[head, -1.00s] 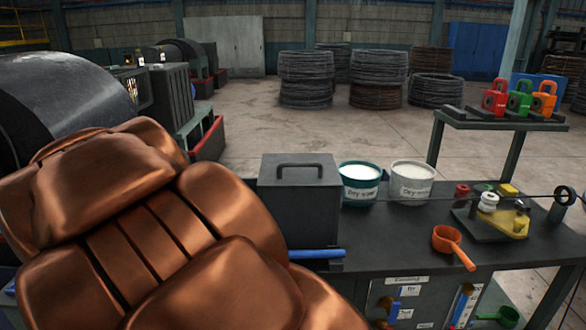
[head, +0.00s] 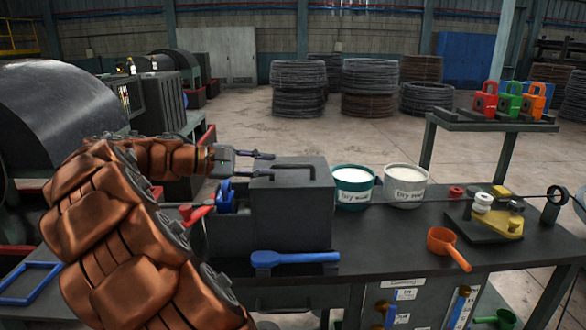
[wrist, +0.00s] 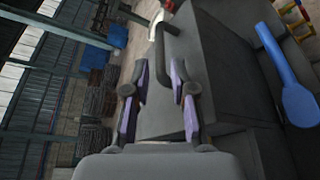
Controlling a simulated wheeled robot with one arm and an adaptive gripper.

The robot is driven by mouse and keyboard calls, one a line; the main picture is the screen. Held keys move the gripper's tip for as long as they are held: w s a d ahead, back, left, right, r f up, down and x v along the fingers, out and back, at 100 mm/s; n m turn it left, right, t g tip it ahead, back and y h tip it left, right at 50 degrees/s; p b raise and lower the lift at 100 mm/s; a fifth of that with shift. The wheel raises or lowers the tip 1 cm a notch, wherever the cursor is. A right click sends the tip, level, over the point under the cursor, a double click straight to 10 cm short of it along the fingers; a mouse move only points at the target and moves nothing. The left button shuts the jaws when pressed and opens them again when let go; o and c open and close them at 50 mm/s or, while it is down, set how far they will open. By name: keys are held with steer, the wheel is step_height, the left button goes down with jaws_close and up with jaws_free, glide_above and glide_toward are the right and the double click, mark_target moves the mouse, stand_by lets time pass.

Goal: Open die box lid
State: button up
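The die box (head: 290,213) is a dark grey box on the bench with a flat lid (head: 305,166) and a black bar handle (head: 282,171) on top. The lid looks closed. My gripper (head: 262,155) reaches in from the left at lid height, with its fingers pointing right toward the handle. In the wrist view, my gripper (wrist: 160,88) has its two purple-padded fingers spread apart. The handle (wrist: 158,50) shows just ahead of and between the fingertips. I cannot tell whether a finger touches it.
A blue scoop (head: 295,258) lies in front of the box. A teal bucket (head: 353,187) and a white bucket (head: 405,186) stand close at its right. An orange ladle (head: 445,243) lies farther right. A blue item (head: 224,196) sits left of the box.

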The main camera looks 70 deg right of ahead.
mark_target(286, 166)
steer(key=p+x, duration=0.1)
steer(key=x, duration=0.6)
steer(key=shift+s+d, duration=0.15)
steer(key=shift+s, duration=0.1)
jaws_close()
stand_by(0.3)
